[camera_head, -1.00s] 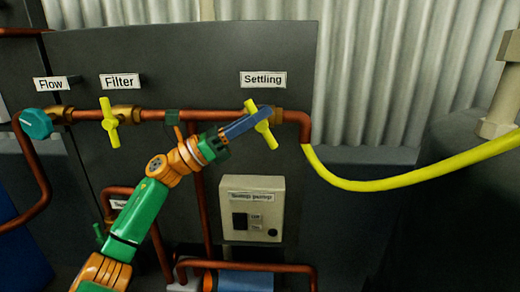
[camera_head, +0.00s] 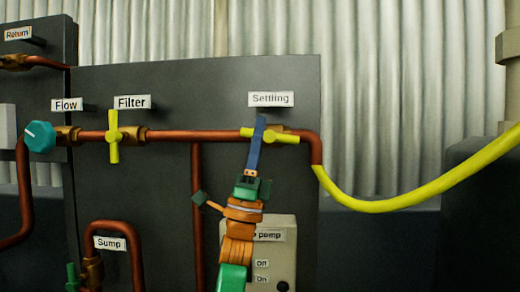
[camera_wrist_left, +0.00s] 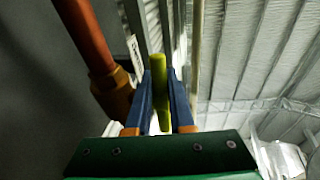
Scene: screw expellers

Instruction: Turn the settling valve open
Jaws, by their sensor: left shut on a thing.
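The settling valve's yellow handle (camera_head: 285,138) lies nearly level, in line with the copper pipe, below the label "Settling" (camera_head: 271,99). My left gripper (camera_head: 259,130) reaches up from below with its blue fingers across the handle. In the left wrist view the yellow handle (camera_wrist_left: 160,85) stands between the two blue fingers (camera_wrist_left: 161,105), which are shut on it. The valve's brass body (camera_head: 272,129) is partly hidden behind the fingers. My right gripper is in neither view.
The filter valve's yellow handle (camera_head: 114,136) stands upright at the left, beside the teal flow knob (camera_head: 40,137). A yellow hose (camera_head: 385,208) hangs from the pipe's right end. The pump switch box (camera_head: 285,235) is partly hidden behind my arm.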

